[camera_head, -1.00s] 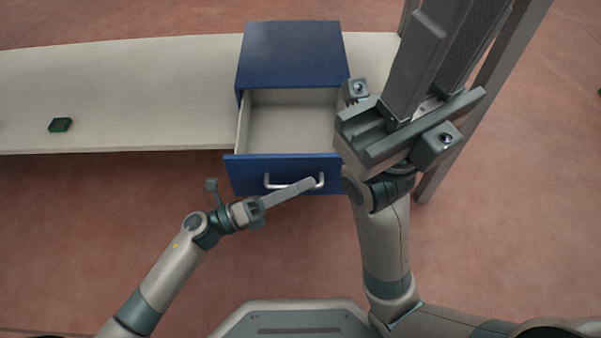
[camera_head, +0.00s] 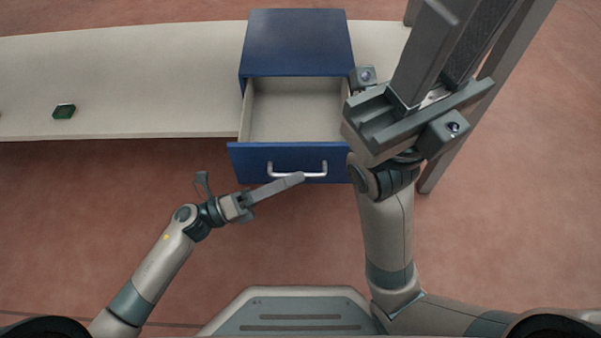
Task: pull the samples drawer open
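The blue samples drawer (camera_head: 244,159) is pulled well out of its blue cabinet (camera_head: 298,42), and its pale inside looks empty. Its front carries a silver bar handle (camera_head: 316,174). My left gripper (camera_head: 300,178) overlaps the middle of the handle in the picture. Its fingers show edge-on as one grey bar, so I cannot tell if they are apart or whether they touch the handle. My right gripper (camera_head: 440,45) looms large at the upper right, pointing up, beside the drawer in the picture. Its fingertips run out of view, and it hides part of the drawer's right side.
The cabinet stands on a long pale table (camera_head: 150,80). A small dark green block (camera_head: 64,111) lies on the table at the left. A grey post (camera_head: 487,110) rises at the right behind my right gripper. The reddish floor in front is clear.

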